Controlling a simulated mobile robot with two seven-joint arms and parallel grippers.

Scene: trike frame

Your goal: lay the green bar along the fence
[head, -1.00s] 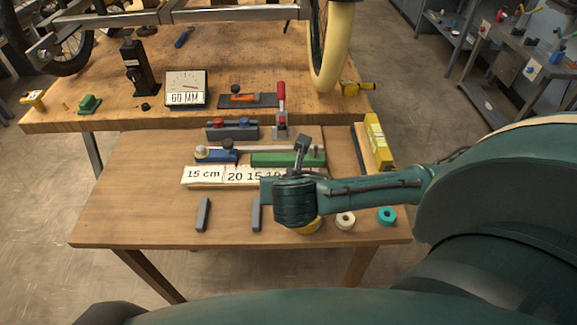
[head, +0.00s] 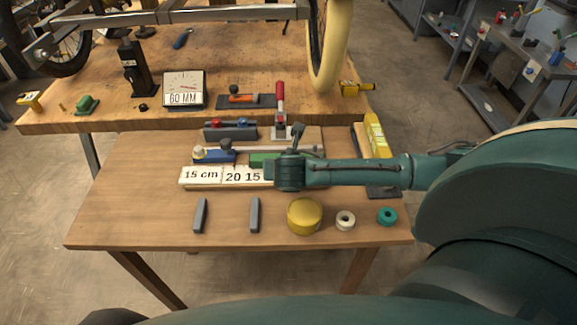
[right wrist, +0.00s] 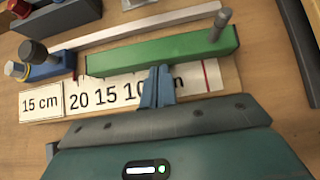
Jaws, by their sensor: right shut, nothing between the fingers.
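The green bar (right wrist: 160,51) lies on the table behind the ruler board (right wrist: 41,102), with a grey upright pin by its right end. In the head view only its left part (head: 262,159) shows; my arm hides the rest. A pale straight strip (right wrist: 150,27), probably the fence, runs behind it. A gap of bare wood shows between them, looking wider toward the right. My right gripper (right wrist: 158,76) is shut and empty, its fingertips at the bar's front edge; I cannot tell whether they touch. It also shows in the head view (head: 294,150). My left gripper is out of view.
A blue block with a black knob (right wrist: 38,58) stands at the bar's left end. A red-handled clamp (head: 280,112) stands behind. Two grey bars (head: 254,215), a yellow cylinder (head: 304,217) and two rings (head: 346,220) lie in front. The front left table is clear.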

